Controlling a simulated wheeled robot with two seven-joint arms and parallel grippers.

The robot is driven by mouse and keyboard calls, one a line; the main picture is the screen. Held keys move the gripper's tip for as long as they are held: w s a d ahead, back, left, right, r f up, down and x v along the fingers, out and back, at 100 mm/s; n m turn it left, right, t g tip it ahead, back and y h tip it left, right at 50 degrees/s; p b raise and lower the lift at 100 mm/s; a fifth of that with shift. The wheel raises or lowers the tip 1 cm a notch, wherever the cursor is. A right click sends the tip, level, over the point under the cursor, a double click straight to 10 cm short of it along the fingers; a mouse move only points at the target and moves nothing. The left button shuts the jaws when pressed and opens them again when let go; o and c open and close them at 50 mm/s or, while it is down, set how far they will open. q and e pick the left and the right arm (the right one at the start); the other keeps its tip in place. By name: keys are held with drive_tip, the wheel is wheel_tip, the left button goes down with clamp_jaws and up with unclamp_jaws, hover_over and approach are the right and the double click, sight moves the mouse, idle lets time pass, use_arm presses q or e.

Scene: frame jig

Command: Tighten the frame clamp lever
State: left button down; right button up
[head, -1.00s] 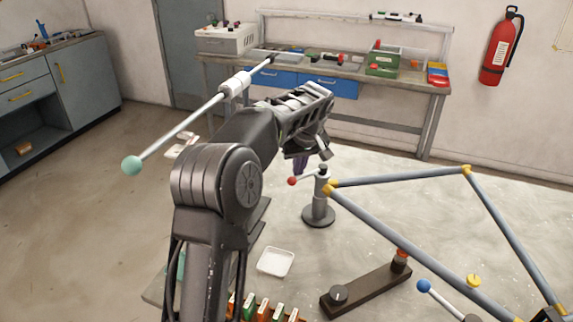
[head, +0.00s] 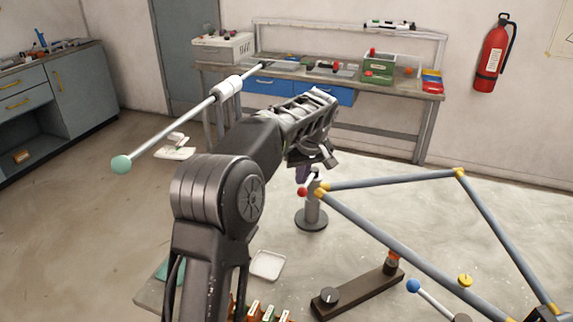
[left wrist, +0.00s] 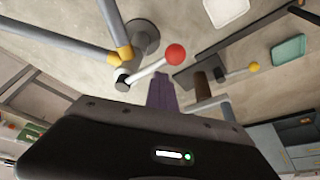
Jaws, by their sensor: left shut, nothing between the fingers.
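The clamp post (head: 313,215) stands on a round base and holds a yellow corner of the grey tube frame (head: 390,181). Its lever ends in a red ball (head: 302,192), here just left of the post and toward me. In the left wrist view the lever's pale arm runs from the post top to the red ball (left wrist: 175,54). My left gripper (head: 302,173) is shut and empty, its purple fingers pointing down at the lever. The fingers (left wrist: 162,92) show close beside the lever arm; I cannot tell whether they touch. My right gripper is out of view.
A rod with a green ball (head: 121,164) slants behind my left arm. A dark bar with a knob (head: 357,290), a blue-ball lever (head: 413,286) and a white tray (head: 267,265) lie nearer. A workbench (head: 330,70) stands at the back wall.

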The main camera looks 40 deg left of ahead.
use_arm(q)
drive_tip(key=shift+d, duration=0.45)
drive_tip(key=shift+r, duration=0.15)
drive_tip(key=b+v, duration=0.1)
drive_tip(key=v, duration=0.5)
drive_tip(key=shift+a+r, duration=0.1)
drive_tip(key=shift+r, duration=0.1)
drive_tip(key=shift+s+r, duration=0.25)
drive_tip(key=shift+r, duration=0.3)
drive_tip(key=shift+a+f, duration=0.1)
